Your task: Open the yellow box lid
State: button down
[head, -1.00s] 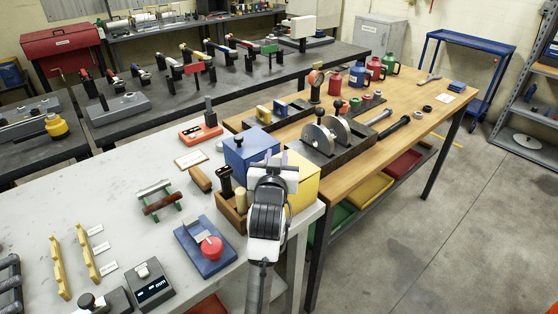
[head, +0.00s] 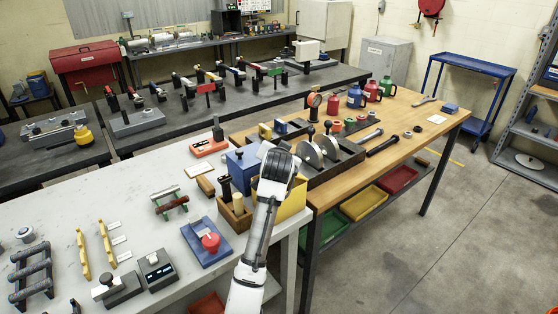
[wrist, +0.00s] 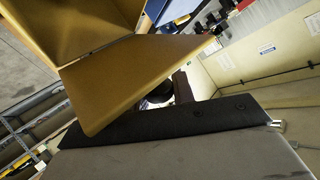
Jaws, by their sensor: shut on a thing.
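The yellow box (head: 291,207) stands at the right end of the grey bench, beside the blue box (head: 240,163). My wrist and forearm cover much of it in the head view. In the wrist view, yellow walls (wrist: 75,25) fill the upper left, and a flat yellow panel, seemingly the lid (wrist: 135,75), stands at an angle to them along a seam. My gripper (wrist: 168,95) is shut at this panel's edge, with a dark finger and a black round part beside it. The exact grip is partly hidden, and the head view hides the fingertips.
A wooden tray (head: 234,222) with upright handles stands just left of the yellow box. A blue base with a red knob (head: 210,243) lies nearer. A dark fixture with metal discs (head: 325,155) is close on the right, on the wooden bench (head: 412,122).

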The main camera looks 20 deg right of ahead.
jog(key=d+y, duration=0.1)
jog(key=w+d+r+m+g+y, duration=0.1)
jog(key=d+m+y, duration=0.1)
jog(key=shift+w+d+r+g, duration=0.2)
jog(key=shift+d+r+g, duration=0.1)
jog(key=shift+w+d+f+m+g+y, duration=0.1)
jog(key=shift+w+d+m+g+y, duration=0.15)
jog(key=shift+d+y, duration=0.2)
jog(key=shift+w+d+r+m+g+y, duration=0.1)
jog(key=shift+d+m+g+y, duration=0.1)
jog(key=shift+d+m+y, duration=0.25)
jog(key=shift+w+d+f+m+g+y, duration=0.1)
jog(key=shift+w+d+m+g+y, duration=0.15)
jog(key=shift+d, duration=0.35)
jog(key=c, duration=1.2)
grip_release()
jog(key=shift+f, duration=0.1)
